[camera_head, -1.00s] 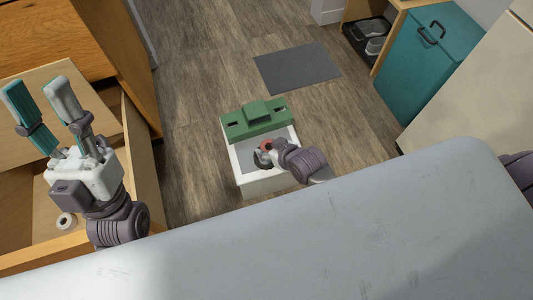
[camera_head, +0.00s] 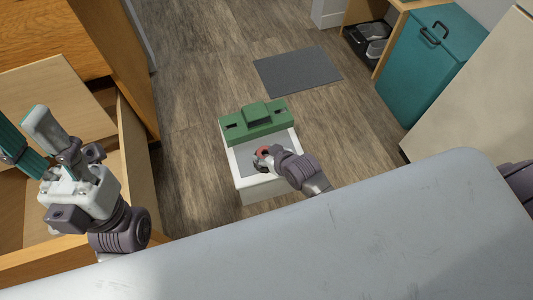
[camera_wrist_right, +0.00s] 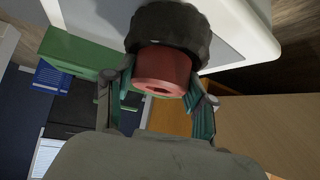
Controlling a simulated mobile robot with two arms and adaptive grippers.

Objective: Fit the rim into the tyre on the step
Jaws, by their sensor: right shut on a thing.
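The red rim (camera_wrist_right: 165,72) is between the fingers of my right gripper (camera_wrist_right: 162,84), which is shut on it. In the right wrist view its far end meets the black tyre (camera_wrist_right: 168,24); I cannot tell how far inside it sits. The tyre is on the white step (camera_wrist_right: 90,14). In the head view the red rim (camera_head: 263,151) shows small at my right gripper (camera_head: 262,158), over the step (camera_head: 241,178); the tyre is mostly hidden there. My left gripper (camera_head: 26,130) is open and empty at the left, its fingers apart.
A green toolbox-like object (camera_head: 254,121) sits at the step's back edge. A light tabletop (camera_head: 330,245) fills the foreground. An open wooden drawer (camera_head: 140,150) is by my left gripper. A grey mat (camera_head: 297,70) lies on the floor beyond; floor around the step is clear.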

